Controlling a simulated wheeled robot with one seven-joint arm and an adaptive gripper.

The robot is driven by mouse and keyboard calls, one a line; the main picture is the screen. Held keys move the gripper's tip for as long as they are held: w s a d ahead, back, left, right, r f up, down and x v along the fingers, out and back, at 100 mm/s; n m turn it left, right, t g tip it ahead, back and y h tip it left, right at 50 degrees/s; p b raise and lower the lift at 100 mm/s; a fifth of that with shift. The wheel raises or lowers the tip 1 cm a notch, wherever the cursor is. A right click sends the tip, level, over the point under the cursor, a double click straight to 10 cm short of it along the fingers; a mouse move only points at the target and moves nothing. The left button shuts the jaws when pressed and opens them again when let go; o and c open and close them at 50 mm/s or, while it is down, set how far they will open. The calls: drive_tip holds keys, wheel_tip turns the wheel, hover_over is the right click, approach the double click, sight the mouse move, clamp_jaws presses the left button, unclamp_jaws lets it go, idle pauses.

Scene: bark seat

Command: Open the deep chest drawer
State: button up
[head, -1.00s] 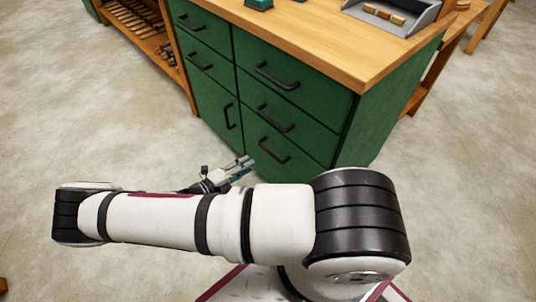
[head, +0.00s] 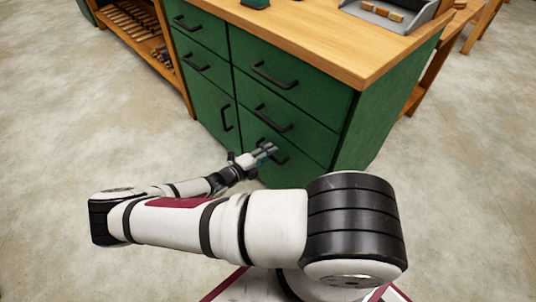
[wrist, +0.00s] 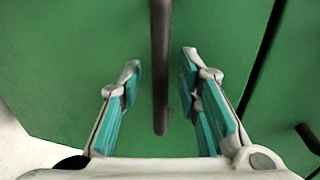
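The green chest has a column of drawers on its right part. The lowest drawer (head: 305,168) has a black bar handle (head: 284,159), partly hidden by my gripper (head: 271,151). In the wrist view, the dark handle bar (wrist: 160,70) runs between the two teal-padded fingers of my gripper (wrist: 160,82). The fingers are apart, one on each side of the bar, with gaps showing on both sides. The drawer front looks flush with the chest.
Other drawers with black handles (head: 274,118) sit above, and a door with an upright handle (head: 227,118) is to the left. The wooden top (head: 320,50) holds a grey tray (head: 392,20). A tool shelf (head: 150,45) stands at left. The floor in front is open.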

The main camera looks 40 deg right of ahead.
clamp_jaws()
drive_tip(key=s+a+b, duration=0.1)
drive_tip(key=a+b, duration=0.5)
drive_tip(key=a, duration=2.3)
drive_tip(key=shift+a, duration=0.1)
unclamp_jaws()
